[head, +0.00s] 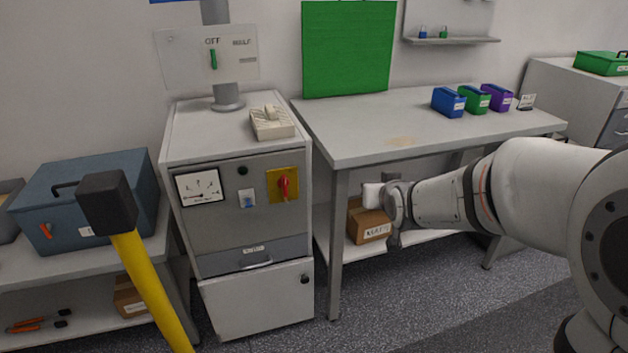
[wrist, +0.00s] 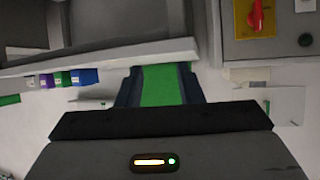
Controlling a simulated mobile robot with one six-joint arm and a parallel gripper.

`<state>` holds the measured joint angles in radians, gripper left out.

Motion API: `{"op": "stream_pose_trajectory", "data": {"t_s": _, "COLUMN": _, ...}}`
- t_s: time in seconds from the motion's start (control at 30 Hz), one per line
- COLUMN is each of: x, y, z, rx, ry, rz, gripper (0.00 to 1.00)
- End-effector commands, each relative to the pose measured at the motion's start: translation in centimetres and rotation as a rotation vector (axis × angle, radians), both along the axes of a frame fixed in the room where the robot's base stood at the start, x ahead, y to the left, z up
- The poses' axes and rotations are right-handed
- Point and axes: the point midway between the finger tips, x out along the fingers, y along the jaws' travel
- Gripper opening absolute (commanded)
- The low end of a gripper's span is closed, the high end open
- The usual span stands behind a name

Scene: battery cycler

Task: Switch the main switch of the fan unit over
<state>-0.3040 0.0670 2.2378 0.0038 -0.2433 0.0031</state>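A grey cabinet (head: 225,234) stands left of the workbench. Its front has a red rotary switch (head: 284,188) on a yellow plate (head: 273,197); the switch also shows in the wrist view (wrist: 257,15), at the upper right. I cannot read which panel is marked as the fan unit. My gripper (head: 393,212) is in front of the workbench, right of the cabinet and apart from the switch. In the wrist view its two dark fingers stand apart, with a green panel (wrist: 163,84) visible behind the gap. Nothing shows between them.
A yellow-handled hammer (head: 145,285) is in the left foreground.

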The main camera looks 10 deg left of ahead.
Motion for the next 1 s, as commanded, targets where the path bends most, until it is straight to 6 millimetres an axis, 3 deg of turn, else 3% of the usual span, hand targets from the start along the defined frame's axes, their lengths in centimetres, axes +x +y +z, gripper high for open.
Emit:
{"op": "stream_pose_trajectory", "data": {"t_s": 0.03, "x": 1.7, "y": 2.6, "z": -3.1, "rx": 0.022, "ry": -0.068, "rz": 0.031, "gripper": 0.34}}
{"op": "stream_pose_trajectory", "data": {"t_s": 0.2, "x": 5.4, "y": 10.6, "z": -7.1, "rx": 0.128, "ry": -0.345, "rz": 0.118, "gripper": 0.34}}
{"op": "stream_pose_trajectory", "data": {"t_s": 0.4, "x": 5.7, "y": 18.0, "z": -11.4, "rx": 0.259, "ry": -0.619, "rz": 0.194, "gripper": 0.34}}
{"op": "stream_pose_trajectory", "data": {"t_s": 0.5, "x": 5.1, "y": 20.2, "z": -12.8, "rx": 0.309, "ry": -0.713, "rz": 0.217, "gripper": 0.34}}
{"op": "stream_pose_trajectory", "data": {"t_s": 0.7, "x": 4.3, "y": 22.0, "z": -13.6, "rx": 0.36, "ry": -0.804, "rz": 0.234, "gripper": 0.34}}
{"op": "stream_pose_trajectory", "data": {"t_s": 1.0, "x": 7.5, "y": 24.0, "z": -11.9, "rx": 0.363, "ry": -0.812, "rz": 0.234, "gripper": 0.34}}
